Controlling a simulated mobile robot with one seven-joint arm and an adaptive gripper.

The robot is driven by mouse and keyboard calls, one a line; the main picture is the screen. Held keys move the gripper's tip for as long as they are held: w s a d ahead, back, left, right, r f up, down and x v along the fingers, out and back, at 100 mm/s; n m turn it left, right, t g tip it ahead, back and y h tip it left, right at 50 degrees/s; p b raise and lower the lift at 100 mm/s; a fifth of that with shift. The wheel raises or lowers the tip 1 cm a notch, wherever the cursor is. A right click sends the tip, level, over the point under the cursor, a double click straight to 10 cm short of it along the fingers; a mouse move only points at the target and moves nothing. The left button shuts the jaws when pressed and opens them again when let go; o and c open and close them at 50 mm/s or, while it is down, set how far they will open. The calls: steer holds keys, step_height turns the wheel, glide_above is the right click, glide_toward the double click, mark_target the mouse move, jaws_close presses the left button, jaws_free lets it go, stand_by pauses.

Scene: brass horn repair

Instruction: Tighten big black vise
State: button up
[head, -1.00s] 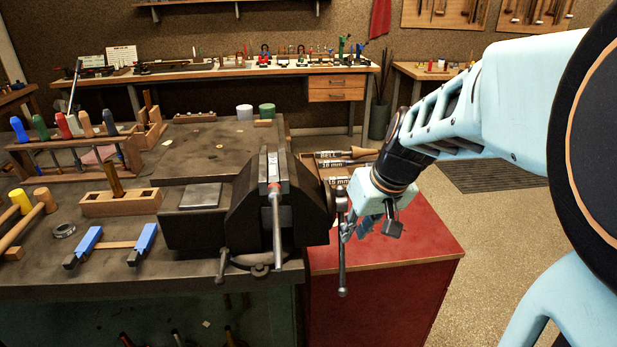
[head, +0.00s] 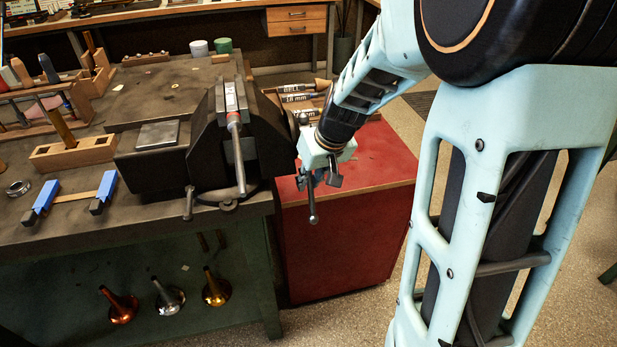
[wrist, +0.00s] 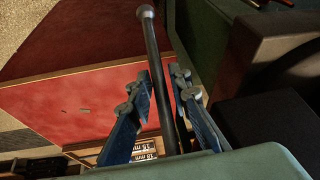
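The big black vise (head: 205,160) is mounted at the right corner of the workbench, with something light grey and upright at its jaws. Its dark bar handle (head: 312,207) hangs nearly upright at the vise's right end, with a round knob at its lower end. My gripper (head: 318,178) is at this handle, and my wrist hides the handle's upper part. In the wrist view, the blue fingers of my gripper (wrist: 159,80) stand apart on either side of the handle bar (wrist: 157,55). The bar passes between them, with narrow gaps visible.
A red-topped cabinet (head: 375,160) stands right of the bench, below my gripper. A second lever (head: 238,165) hangs at the vise's front. Blue-ended pieces (head: 103,192) and a wooden block (head: 75,153) lie on the bench. Several horn bells hang below it.

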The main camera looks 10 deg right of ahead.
steer(key=shift+c, duration=0.7)
jaws_close()
steer(key=shift+s+r+p, duration=0.1)
steer(key=shift+r+p, duration=0.05)
steer(key=shift+p, duration=0.2)
